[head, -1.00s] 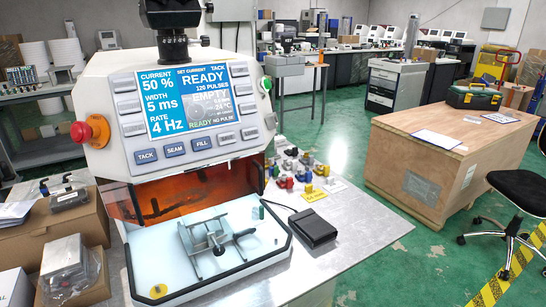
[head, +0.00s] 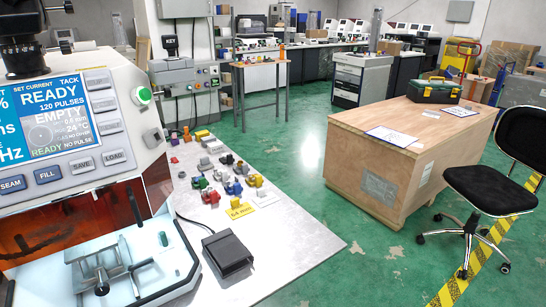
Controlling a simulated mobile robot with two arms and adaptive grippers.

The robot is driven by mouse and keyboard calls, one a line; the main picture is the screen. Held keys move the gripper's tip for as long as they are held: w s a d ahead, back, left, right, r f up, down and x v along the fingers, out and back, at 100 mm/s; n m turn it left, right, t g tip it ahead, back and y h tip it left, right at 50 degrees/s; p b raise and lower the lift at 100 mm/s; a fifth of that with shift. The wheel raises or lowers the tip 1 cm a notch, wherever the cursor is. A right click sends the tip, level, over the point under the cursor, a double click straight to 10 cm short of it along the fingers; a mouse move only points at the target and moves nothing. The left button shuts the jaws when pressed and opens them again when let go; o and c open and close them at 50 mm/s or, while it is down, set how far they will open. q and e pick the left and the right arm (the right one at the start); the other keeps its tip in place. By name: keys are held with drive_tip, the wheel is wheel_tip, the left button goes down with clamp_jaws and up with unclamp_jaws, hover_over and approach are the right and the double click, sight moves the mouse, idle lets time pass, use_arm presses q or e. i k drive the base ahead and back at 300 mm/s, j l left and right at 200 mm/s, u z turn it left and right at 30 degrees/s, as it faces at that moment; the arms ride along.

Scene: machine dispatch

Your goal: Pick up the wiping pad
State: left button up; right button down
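I cannot make out a wiping pad for certain in the head view. The welding machine (head: 60,175) stands at the left, its screen reading READY and EMPTY. Its open chamber holds a metal fixture (head: 98,275) on a pale floor, with a small green piece (head: 163,239) near the right side. Several small coloured parts (head: 225,180) lie on the metal bench (head: 290,240) right of the machine. Neither of my grippers is in view.
A black pedal-like box (head: 227,254) sits on the bench near a yellow label (head: 240,209). A large wooden crate (head: 385,185) carries papers and a green toolbox (head: 434,91). A black chair (head: 490,190) stands at the right. Green floor lies open between bench and crate.

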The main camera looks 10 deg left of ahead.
sight(206, 164)
drive_tip(key=i+l+z, duration=0.95)
drive_tip(key=i+z, duration=0.35)
drive_tip(key=i+j+u, duration=0.1)
drive_tip(key=i+u, duration=0.35)
drive_tip(key=i+l+u, duration=0.1)
drive_tip(key=i+u, duration=0.35)
drive_tip(key=i, duration=0.15)
drive_tip(key=i+l+u, duration=0.3)
drive_tip(key=i+u, duration=0.15)
drive_tip(key=i, duration=0.05)
